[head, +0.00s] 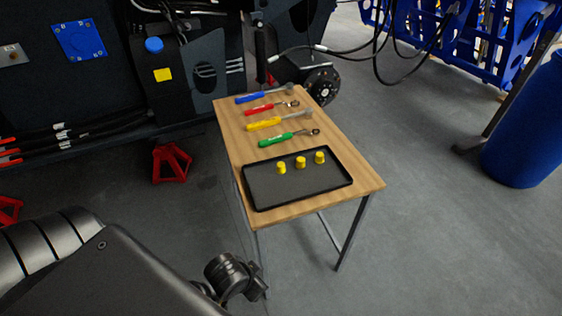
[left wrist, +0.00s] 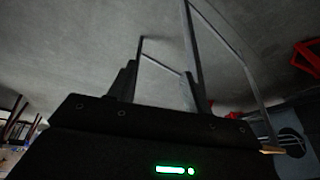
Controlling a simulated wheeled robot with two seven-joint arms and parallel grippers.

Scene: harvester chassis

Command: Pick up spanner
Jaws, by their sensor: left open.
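Several hand tools lie in a row on the wooden table in the head view: a blue-handled one (head: 250,99), a red-handled one (head: 261,110), a yellow-handled one (head: 265,125) and a green-handled one (head: 275,141). The red and green ones have rounded metal heads and look most like spanners; I cannot tell which one is meant. My left gripper (left wrist: 163,82) is open and empty in the left wrist view, its two dark fingers apart over the floor. In the head view my left arm reaches in at the lower left, below and apart from the table. My right gripper is not in view.
A black tray (head: 257,194) with three yellow cylindrical pieces (head: 300,162) fills the table's near part. The wooden table (head: 364,183) has thin metal legs. The dark chassis (head: 120,95) and red stand (head: 171,163) are behind left; a blue barrel (head: 525,140) stands right.

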